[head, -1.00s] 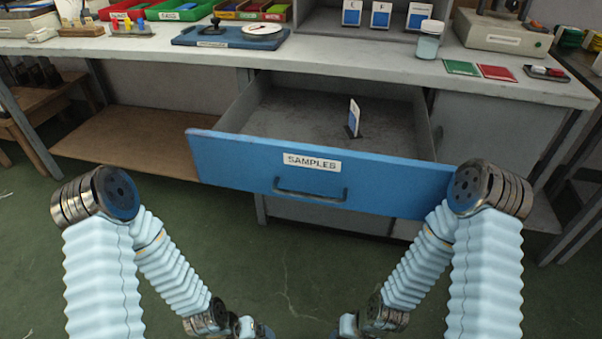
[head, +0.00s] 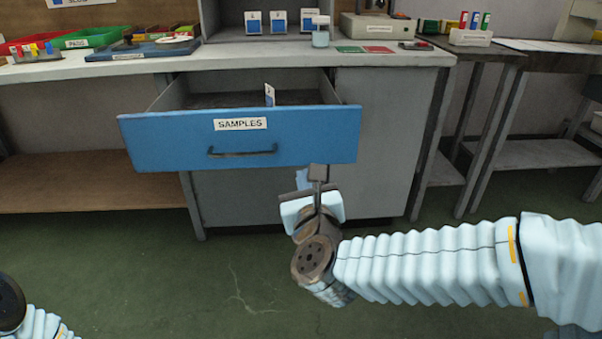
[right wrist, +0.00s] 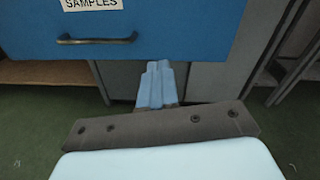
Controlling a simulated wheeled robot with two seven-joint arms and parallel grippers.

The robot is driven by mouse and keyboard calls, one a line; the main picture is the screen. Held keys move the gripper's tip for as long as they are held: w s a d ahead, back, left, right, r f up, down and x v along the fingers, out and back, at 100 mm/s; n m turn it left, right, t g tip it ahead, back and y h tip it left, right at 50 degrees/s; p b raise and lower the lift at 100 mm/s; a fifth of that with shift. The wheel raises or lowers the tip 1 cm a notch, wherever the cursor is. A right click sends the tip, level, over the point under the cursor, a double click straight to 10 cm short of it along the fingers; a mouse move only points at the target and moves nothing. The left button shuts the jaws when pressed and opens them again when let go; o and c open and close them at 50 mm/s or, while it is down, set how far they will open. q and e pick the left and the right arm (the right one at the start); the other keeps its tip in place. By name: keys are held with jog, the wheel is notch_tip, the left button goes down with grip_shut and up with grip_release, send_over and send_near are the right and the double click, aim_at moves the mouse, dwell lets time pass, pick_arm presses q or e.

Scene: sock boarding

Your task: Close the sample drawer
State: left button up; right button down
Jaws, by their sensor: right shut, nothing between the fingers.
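The sample drawer (head: 165,145) has a blue front with a white SAMPLES label (head: 240,124) and a dark bar handle (head: 243,152). It stands pulled out of the grey cabinet below the bench, and a small blue-and-white card (head: 269,95) stands inside it. My right gripper (head: 318,172) is shut and empty at the lower edge of the drawer front, right of the handle. In the right wrist view its fingers (right wrist: 157,82) point at the drawer front (right wrist: 190,30); I cannot tell whether they touch it. My left gripper is out of view.
The bench top (head: 270,54) carries trays, a scale, cards, a jar (head: 320,38) and a boxy device (head: 385,26). A side table with a tube rack (head: 470,37) stands at the right. The green floor before the drawer is clear.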

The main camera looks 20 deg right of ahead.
aim_at(304, 134)
jog(key=w+d+m, duration=0.1)
jog(key=w, duration=0.2)
jog(key=w+d+r, duration=0.1)
jog(key=w+d, duration=0.1)
jog(key=w, duration=0.2)
jog(key=w+d+r+m+h+p, duration=0.1)
jog(key=w, duration=0.3)
jog(key=shift+d+m, duration=0.15)
jog(key=shift+m, duration=0.15)
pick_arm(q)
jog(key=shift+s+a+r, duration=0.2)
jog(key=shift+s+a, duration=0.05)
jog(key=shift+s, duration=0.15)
